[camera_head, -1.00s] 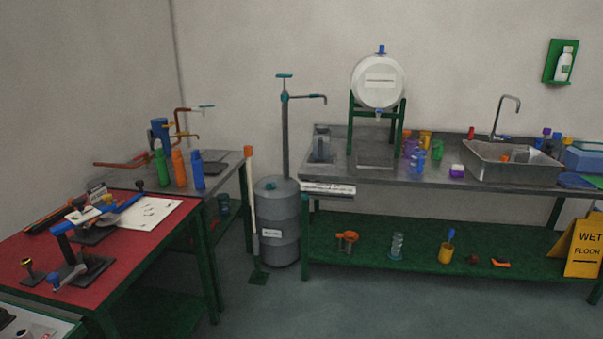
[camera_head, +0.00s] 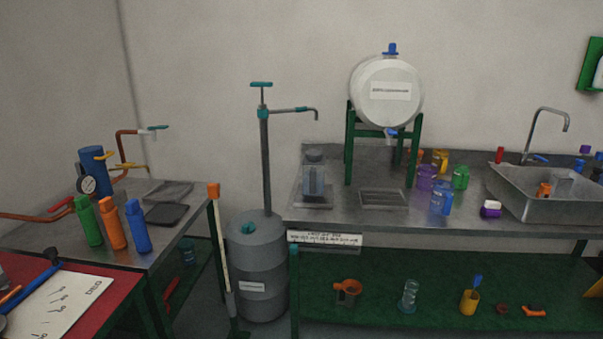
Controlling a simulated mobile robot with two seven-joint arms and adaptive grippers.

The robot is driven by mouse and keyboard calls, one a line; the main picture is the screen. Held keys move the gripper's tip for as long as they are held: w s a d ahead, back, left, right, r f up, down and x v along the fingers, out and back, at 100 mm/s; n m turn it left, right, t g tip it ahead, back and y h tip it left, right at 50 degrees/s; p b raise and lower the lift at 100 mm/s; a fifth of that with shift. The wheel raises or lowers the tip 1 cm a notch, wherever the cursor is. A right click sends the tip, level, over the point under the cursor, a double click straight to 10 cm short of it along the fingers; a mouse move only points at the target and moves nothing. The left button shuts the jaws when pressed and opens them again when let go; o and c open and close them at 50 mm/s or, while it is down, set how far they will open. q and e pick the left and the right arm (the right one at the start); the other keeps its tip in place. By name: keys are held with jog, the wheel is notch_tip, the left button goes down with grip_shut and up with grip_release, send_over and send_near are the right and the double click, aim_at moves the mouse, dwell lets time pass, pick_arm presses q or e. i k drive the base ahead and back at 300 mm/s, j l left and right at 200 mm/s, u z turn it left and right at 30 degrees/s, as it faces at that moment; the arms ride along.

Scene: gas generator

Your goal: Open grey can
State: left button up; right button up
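The grey can (camera_head: 258,270) is a tall ribbed drum on the floor, upright, between the left table and the sink bench. It has a white label on its front and a small teal cap (camera_head: 248,228) on its top. A grey pump pipe with a teal T-handle (camera_head: 262,85) and a side spout rises from its top. The cap appears seated on the lid. Neither of my grippers shows in the head view.
The steel sink bench (camera_head: 340,220) stands right of the can, with a white barrel (camera_head: 388,90) on a green stand. A steel side table (camera_head: 172,240) with bottles stands left. An orange-topped pole (camera_head: 214,190) stands just in front of the can's left side. A red table (camera_head: 100,310) is at lower left.

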aim_at(314, 171)
jog(key=i+z, duration=0.1)
jog(key=i, duration=0.65)
jog(key=i+j+z, duration=0.1)
jog(key=i, duration=0.6)
